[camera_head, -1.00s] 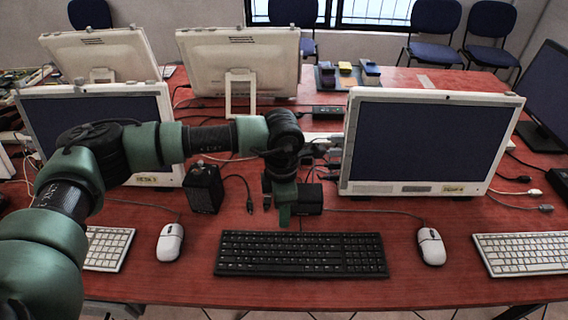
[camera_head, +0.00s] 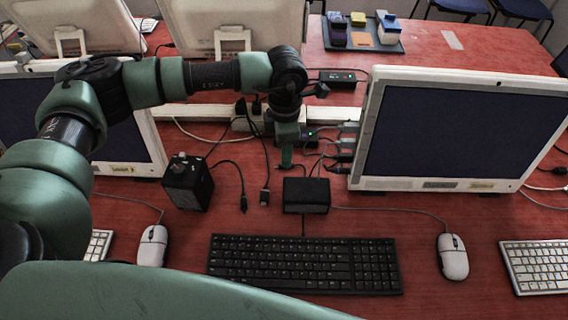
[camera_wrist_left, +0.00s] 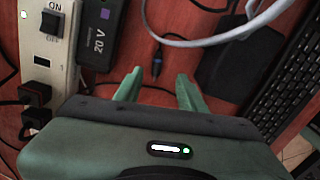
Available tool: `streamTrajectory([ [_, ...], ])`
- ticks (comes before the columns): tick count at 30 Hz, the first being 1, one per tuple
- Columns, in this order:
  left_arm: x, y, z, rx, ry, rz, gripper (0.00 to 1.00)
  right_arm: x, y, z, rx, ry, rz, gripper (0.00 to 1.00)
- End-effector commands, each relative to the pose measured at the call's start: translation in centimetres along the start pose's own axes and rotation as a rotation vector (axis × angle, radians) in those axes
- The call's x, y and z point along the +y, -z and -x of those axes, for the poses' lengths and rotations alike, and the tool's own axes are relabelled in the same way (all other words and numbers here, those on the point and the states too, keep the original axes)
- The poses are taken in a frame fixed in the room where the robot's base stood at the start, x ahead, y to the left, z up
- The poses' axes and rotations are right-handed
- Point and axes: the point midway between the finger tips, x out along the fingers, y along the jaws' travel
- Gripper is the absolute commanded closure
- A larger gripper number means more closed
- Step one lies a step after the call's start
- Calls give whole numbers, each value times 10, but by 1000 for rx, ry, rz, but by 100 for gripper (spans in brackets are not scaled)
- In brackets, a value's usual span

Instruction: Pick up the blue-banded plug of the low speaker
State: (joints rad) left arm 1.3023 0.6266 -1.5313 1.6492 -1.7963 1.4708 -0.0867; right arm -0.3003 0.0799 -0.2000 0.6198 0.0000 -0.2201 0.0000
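My left gripper (camera_head: 286,160) hangs over the table just behind a low black box (camera_head: 306,196), which looks like the low speaker. In the left wrist view, the gripper (camera_wrist_left: 160,90) is open, its two green fingers apart and nothing between them. A dark plug with a blue part (camera_wrist_left: 156,69) shows there, beyond the fingertips and roughly in line with the gap. In the head view I cannot make out a blue band; two dark cable ends (camera_head: 243,203) and (camera_head: 264,197) lie left of the low box. My right gripper is not in view.
A taller black speaker (camera_head: 187,183) stands left. A power strip (camera_wrist_left: 45,60) and a 20 V adapter (camera_wrist_left: 97,35) lie near the fingers, with a white cable (camera_wrist_left: 205,40) crossing. A monitor (camera_head: 450,130) stands right; a black keyboard (camera_head: 305,265) lies in front.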

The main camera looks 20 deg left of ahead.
Motion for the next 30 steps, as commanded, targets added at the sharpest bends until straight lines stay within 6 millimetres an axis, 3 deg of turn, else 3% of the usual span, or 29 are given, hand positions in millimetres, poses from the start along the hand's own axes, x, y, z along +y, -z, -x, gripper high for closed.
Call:
streamTrajectory([
  [12,4,-2,-54,0,-1,-1,60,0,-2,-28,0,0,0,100],
  [19,5,-2,-54,-1,-1,0,60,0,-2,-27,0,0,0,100],
  [24,5,-2,-53,-1,-1,0,100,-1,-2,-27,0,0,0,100],
  [30,5,-2,-53,-1,-1,0,100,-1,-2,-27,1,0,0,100],
])
